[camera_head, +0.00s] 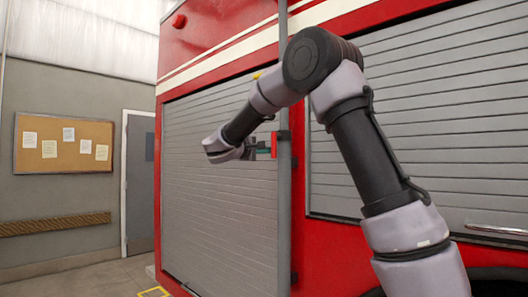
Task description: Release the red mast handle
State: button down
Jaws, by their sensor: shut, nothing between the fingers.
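The red mast handle (274,145) is a small upright red piece on the grey vertical mast (284,190) at the side of the fire truck. My gripper (262,152) points right toward the handle, very close to its left side. Its fingers are small and dark in this view and look shut with nothing between them. I cannot tell whether the fingertips touch the handle. A small green part shows beside the fingers.
The red truck (225,45) has grey roller shutters (215,220) behind my arm. A silver bar handle (497,230) is on the lower right. A cork board (62,144) and a grey door (140,180) are at the left.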

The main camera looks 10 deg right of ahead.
aim_at(275, 149)
jog(key=shift+s+d+f+n, duration=0.1)
jog(key=shift+s+d+n, duration=0.1)
jog(key=shift+n, duration=0.3)
jog(key=shift+s+d+f+n, duration=0.1)
jog(key=shift+s+n, duration=0.1)
jog(key=shift+n, duration=0.3)
jog(key=s+n, duration=0.1)
jog(key=n, duration=0.1)
jog(key=d+n, duration=0.1)
jog(key=n, duration=0.1)
jog(key=shift+s+d+g, duration=0.15)
jog(key=shift+s+g, duration=0.25)
jog(key=n, duration=0.1)
jog(key=s+n, duration=0.1)
jog(key=shift+d+r+n+g+y, duration=0.25)
jog(key=shift+d+n+g+y, duration=0.05)
jog(key=shift+d, duration=0.1)
jog(key=s+r+n, duration=0.1)
jog(key=n, duration=0.1)
jog(key=d+r+n+g, duration=0.1)
jog(key=n, duration=0.1)
jog(key=s+r+n, duration=0.1)
jog(key=n, duration=0.2)
jog(key=shift+s+d+r, duration=0.15)
jog(key=shift+s+d, duration=0.15)
jog(key=shift+d, duration=0.1)
jog(key=shift+r, duration=0.1)
